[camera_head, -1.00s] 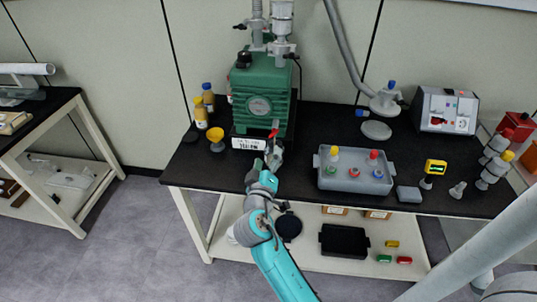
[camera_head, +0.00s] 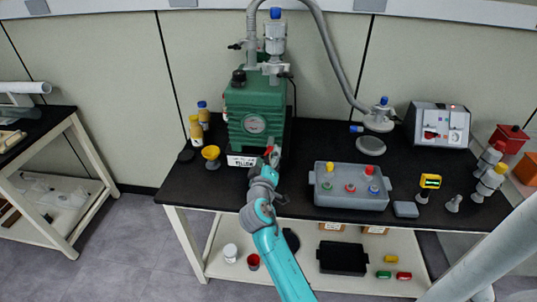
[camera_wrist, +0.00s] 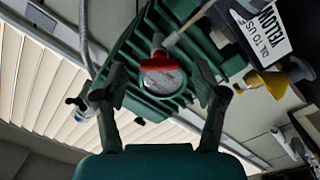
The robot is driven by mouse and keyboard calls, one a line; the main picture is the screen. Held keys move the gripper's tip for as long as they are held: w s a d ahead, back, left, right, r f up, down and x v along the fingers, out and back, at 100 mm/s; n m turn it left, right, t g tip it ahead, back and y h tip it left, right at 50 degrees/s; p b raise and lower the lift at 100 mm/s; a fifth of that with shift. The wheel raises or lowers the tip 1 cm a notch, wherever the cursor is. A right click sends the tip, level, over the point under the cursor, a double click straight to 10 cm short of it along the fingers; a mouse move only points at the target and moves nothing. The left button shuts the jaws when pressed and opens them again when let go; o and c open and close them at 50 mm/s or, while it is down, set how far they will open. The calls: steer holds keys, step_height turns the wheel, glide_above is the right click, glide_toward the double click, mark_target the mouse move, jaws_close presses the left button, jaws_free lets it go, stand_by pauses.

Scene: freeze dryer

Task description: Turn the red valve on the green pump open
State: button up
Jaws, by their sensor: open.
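The green pump (camera_head: 256,112) stands upright on the black bench top, with a round gauge on its front. The small red valve (camera_head: 269,149) is low on its front face, just above a white label. My gripper (camera_head: 271,160) is at the front of the pump and partly covers the valve area. In the wrist view the red valve (camera_wrist: 158,62) sits in front of the round gauge, between the two dark fingers of my open gripper (camera_wrist: 166,86). There is a gap on both sides, and I see no contact. The valve's exact depth between the fingers cannot be told.
A grey tray (camera_head: 348,198) with coloured caps lies to the right. A grey hose (camera_head: 336,62) arches from the pump top to a flange. Bare bench separates pump and tray.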

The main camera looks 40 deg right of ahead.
steer(key=shift+x, duration=0.95)
steer(key=c, duration=1.1)
steer(key=shift+c, duration=0.2)
steer(key=shift+n, duration=4.4)
